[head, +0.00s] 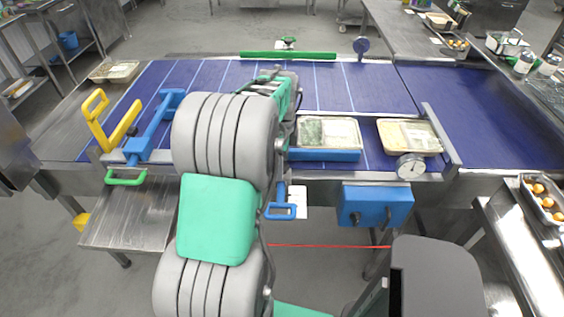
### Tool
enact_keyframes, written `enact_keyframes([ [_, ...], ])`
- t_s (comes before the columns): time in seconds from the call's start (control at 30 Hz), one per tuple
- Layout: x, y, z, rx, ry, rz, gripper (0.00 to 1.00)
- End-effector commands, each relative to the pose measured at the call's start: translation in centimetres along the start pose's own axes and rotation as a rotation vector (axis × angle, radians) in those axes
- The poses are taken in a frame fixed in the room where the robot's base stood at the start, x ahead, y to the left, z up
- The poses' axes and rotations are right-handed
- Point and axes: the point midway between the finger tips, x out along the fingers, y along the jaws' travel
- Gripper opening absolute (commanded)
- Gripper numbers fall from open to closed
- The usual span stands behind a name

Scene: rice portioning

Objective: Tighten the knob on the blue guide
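The blue guide (157,126) stands at the near left edge of the blue conveyor, just right of a yellow guide (97,120). It is an angled blue piece with a clamp-like foot at the conveyor's edge. Its knob is too small to make out clearly. My arm rises through the middle of the picture and reaches over the conveyor, right of the blue guide and apart from it. The end of my arm, around my gripper (268,76), is mostly hidden behind my own links. I cannot see its fingers or whether it holds anything.
A green bar (288,55) with a small knob lies along the conveyor's far edge. Food trays (328,132) and (408,137) sit right of my arm, by a round dial (410,167). A green handle (126,177) hangs below the blue guide. The conveyor's left middle is clear.

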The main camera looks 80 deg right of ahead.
Motion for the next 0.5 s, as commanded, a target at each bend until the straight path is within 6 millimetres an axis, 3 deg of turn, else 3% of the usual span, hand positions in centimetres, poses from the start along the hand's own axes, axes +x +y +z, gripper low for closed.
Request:
enact_keyframes([
  [0.17,-0.8,-0.1,0.0,0.000,0.000,-0.003,0.63],
  [0.5,-7.0,-0.1,-0.1,0.001,0.000,-0.003,0.63],
])
